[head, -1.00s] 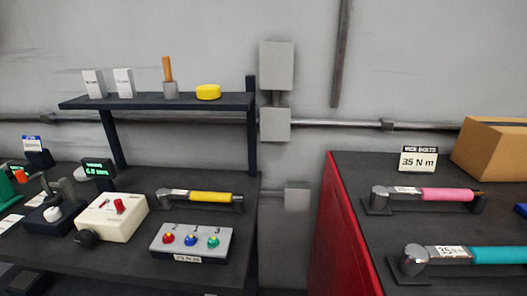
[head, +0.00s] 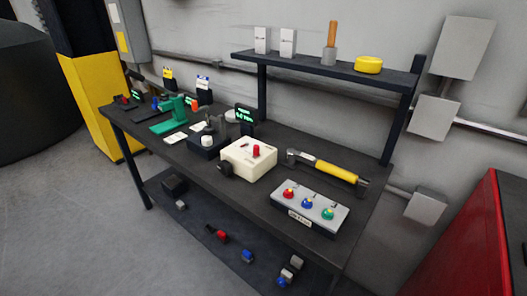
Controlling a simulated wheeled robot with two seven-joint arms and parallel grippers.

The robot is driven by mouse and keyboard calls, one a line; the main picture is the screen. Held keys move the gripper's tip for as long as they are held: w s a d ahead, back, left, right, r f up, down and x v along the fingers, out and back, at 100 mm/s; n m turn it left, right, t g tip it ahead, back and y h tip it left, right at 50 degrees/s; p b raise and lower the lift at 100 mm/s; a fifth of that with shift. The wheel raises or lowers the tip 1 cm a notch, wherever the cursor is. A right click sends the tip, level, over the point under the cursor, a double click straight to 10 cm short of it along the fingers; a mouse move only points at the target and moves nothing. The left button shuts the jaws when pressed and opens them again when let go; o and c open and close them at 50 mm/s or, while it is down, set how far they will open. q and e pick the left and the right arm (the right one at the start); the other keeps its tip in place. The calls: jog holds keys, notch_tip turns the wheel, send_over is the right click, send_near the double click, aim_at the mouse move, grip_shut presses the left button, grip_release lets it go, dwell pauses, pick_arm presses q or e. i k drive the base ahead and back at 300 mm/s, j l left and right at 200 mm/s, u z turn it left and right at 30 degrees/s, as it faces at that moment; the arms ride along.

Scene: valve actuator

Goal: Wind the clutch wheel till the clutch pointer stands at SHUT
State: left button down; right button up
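I see no clutch wheel, clutch pointer or SHUT mark that I can make out in the head view. Neither of my grippers is in view. The view holds a dark workbench (head: 165,150) with tools and small devices on it. A cream box (head: 243,160) with a red knob and a black knob stands near the bench's middle. A grey panel (head: 325,199) with red, blue and green knobs stands at its right end. Any lettering on these is too small to read.
A yellow-handled wrench (head: 336,172) lies behind the grey panel. A green device (head: 174,111) stands further left. A shelf (head: 320,68) rises over the bench. A red cabinet (head: 465,245) stands at the right, a yellow cabinet (head: 90,105) at the left. Grey floor is clear at front left.

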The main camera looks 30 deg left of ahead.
aim_at(225, 167)
jog(key=u, duration=1.45)
jog(key=i+j+z, duration=0.2)
jog(key=z, duration=0.25)
jog(key=i+j+z, duration=0.1)
jog(key=j+z, duration=0.3)
jog(key=i+j+z, duration=0.1)
jog(key=j+z, duration=0.8)
jog(key=l, duration=0.1)
